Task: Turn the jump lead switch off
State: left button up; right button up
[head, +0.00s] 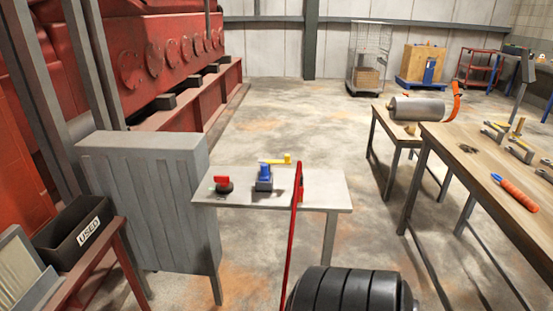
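A small grey table (320,191) stands ahead of me, beside a grey ribbed cabinet. Near its left end is a red-topped knob on a dark round base (224,184), which looks like a rotary switch. To its right is a blue valve-like part (264,178) with a yellow lever (273,161) pointing right. No label shows which of these is the jump lead switch, and I cannot read an on or off position. Neither of my grippers is in view.
A thin red bar (294,225) rises in front of the table, near a black ribbed cylinder (350,290). The grey cabinet (150,205) and a black "USED" bin (75,232) are left. A wooden workbench (480,165) with tools is right. Open floor (290,120) lies behind.

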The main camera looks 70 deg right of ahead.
aim_at(224, 181)
jog(key=z, duration=1.8)
